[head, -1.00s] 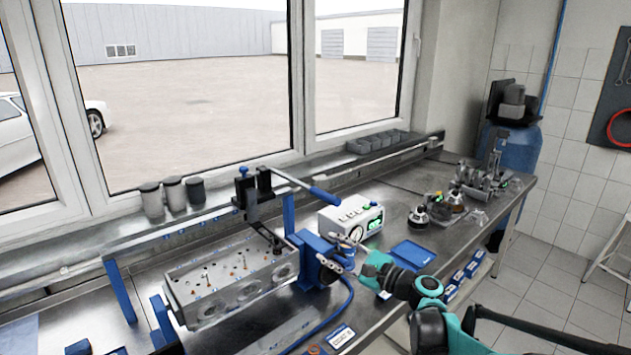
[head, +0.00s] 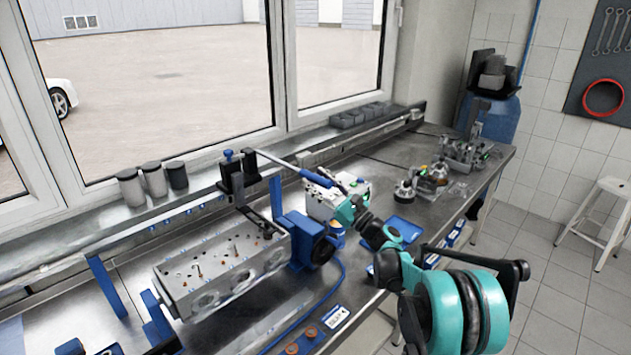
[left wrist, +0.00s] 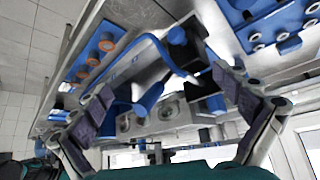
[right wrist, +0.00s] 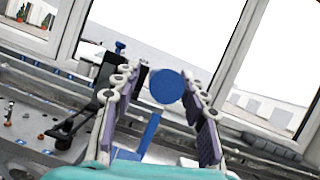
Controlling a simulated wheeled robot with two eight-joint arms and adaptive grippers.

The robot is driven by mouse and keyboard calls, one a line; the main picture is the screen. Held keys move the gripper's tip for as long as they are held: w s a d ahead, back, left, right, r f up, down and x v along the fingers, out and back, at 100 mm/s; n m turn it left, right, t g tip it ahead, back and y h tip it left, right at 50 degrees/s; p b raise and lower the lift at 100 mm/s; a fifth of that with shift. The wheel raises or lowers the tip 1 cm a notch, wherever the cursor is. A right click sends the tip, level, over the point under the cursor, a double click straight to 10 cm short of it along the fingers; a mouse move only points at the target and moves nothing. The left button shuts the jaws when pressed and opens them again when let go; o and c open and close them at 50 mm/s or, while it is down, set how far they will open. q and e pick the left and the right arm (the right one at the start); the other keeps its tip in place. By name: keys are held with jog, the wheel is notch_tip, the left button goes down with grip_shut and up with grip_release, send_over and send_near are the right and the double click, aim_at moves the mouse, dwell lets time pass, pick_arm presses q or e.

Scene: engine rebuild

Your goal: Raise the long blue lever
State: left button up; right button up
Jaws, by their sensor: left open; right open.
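The long lever is a grey rod with a blue handle (head: 316,178), slanting down to the right from a black bracket (head: 240,172) above the engine block. My right gripper (head: 338,184) is at the handle's free end. In the right wrist view the round blue handle end (right wrist: 167,87) shows between the open fingers of the right gripper (right wrist: 158,75), with a gap on at least the right side. I cannot tell whether the left finger touches it. My left gripper (left wrist: 160,88) is open in the left wrist view, with nothing gripped.
A grey cylinder head (head: 222,272) lies on the steel bench, left of a blue clamp unit (head: 303,238). A white instrument box (head: 325,203) stands right behind my right gripper. A blue tray (head: 404,228) and metal parts (head: 404,193) lie farther right.

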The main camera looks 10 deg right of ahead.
pick_arm(q)
jog(key=shift+s, duration=0.1)
pick_arm(e)
jog(key=shift+w+a+r, duration=0.15)
jog(key=shift+w+r, duration=0.05)
